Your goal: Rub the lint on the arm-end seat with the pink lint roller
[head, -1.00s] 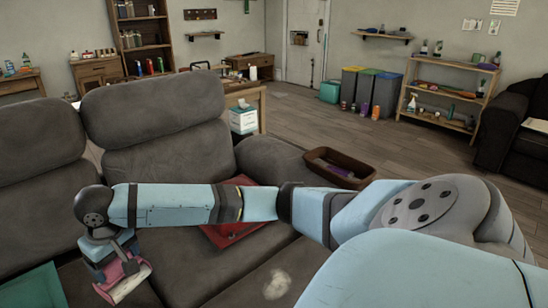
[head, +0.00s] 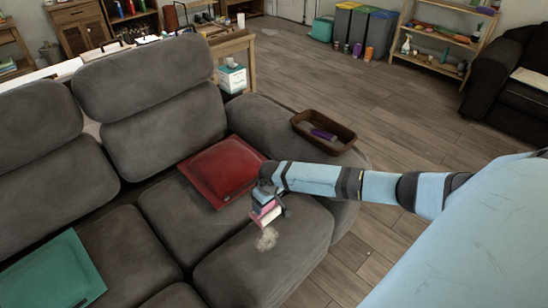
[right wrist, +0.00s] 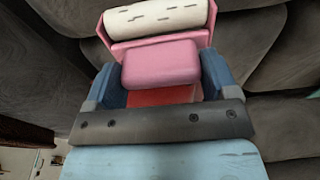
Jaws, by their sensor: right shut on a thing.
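The pink lint roller (head: 265,212) is in my right gripper (head: 268,198). In the right wrist view the roller's pink body (right wrist: 160,64) sits between the blue fingers of the gripper (right wrist: 165,85), with its white roll (right wrist: 156,18) facing away. The pale lint patch (head: 266,238) lies on the arm-end seat (head: 285,250) of the grey sofa. The roller is just behind the lint in the head view; I cannot tell whether it touches the seat. My left gripper is not in view.
A red cushion (head: 215,172) lies on the seat beside the gripper. A teal cushion (head: 52,275) lies at the left. A brown tray (head: 345,144) with a purple item (head: 323,134) rests on the sofa arm (head: 290,135). The wooden floor at right is open.

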